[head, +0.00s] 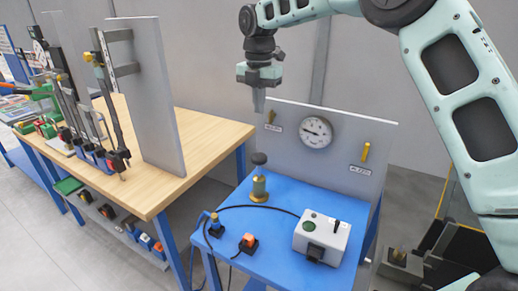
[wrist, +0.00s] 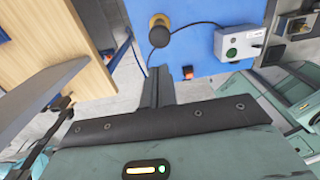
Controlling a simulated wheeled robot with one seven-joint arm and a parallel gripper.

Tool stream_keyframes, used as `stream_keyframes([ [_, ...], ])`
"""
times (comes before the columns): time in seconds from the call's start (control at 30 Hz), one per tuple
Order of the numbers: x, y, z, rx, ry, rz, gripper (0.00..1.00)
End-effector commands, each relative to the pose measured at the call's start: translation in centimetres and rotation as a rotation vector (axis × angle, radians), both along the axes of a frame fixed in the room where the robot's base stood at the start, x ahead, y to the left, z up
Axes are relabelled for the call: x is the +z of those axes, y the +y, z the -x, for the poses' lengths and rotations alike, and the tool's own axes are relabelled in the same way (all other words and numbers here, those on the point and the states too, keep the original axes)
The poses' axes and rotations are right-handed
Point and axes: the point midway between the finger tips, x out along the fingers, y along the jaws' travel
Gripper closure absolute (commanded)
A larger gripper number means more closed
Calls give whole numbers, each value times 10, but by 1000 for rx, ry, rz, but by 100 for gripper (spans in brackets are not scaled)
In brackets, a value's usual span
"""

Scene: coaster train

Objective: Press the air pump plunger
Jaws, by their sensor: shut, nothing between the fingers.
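The air pump (head: 259,187) stands upright on the blue bench, with a brass body and a dark round plunger knob (head: 259,158) raised on top. In the wrist view the knob (wrist: 159,37) shows from above, with part of the brass body (wrist: 158,20) behind it. My gripper (head: 259,104) points down, high above the bench and above the pump in the head picture, apart from the knob. Its fingers are shut and empty. In the wrist view the shut fingers (wrist: 158,72) are below the knob in the picture.
A grey control box (head: 322,238) sits right of the pump, and a red button block (head: 248,243) is in front. A panel (head: 344,155) with a round gauge (head: 316,132) stands behind. A wooden workbench (head: 205,135) with an upright board (head: 150,95) is at left.

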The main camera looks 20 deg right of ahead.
Motion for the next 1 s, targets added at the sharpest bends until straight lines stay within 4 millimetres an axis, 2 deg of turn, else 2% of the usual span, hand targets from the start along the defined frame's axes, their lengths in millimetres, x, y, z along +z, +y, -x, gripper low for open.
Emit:
stream_keyframes([
  [0.33, -1, 0, 0, 2, 1, 0, 100],
  [0.47, -11, 0, 0, 1, 4, 1, 100],
  [1.0, -110, 0, 1, 1, 4, 1, 100],
])
